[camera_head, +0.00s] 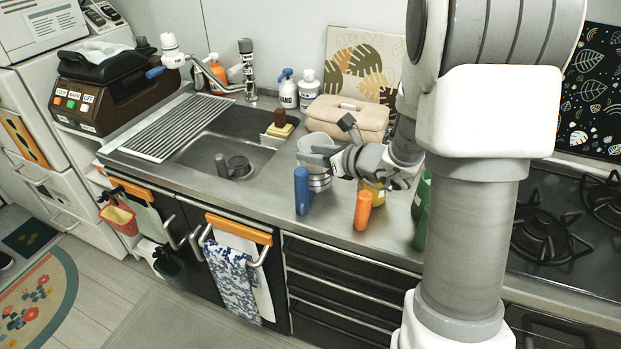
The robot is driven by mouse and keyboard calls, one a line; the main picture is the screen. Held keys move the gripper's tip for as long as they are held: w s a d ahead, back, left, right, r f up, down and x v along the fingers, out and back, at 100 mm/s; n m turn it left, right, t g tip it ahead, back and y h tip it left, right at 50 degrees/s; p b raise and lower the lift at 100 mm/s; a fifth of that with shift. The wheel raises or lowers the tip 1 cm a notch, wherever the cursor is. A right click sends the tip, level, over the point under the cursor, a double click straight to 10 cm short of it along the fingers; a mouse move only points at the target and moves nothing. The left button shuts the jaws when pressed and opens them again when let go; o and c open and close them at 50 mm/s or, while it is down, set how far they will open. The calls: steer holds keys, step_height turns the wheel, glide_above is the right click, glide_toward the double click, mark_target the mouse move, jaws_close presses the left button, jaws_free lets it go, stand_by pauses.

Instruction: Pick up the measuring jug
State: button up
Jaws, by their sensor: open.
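What looks like the measuring jug (312,143), a pale translucent vessel, stands on the steel counter just right of the sink. My gripper (314,156) is open at the jug, its fingers pointing left and overlapping it in the picture. The fingers and wrist hide part of the jug. I cannot tell whether the fingers touch it or whether one is on each side. A shiny metal-looking round thing (319,182) shows just below the fingers.
A beige case (346,117) sits behind my gripper. The sink (215,160) lies left, the gas hob (560,230) right. My arm hides some counter.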

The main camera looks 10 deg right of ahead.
steer(key=shift+x, duration=1.3)
jaws_close()
stand_by(0.4)
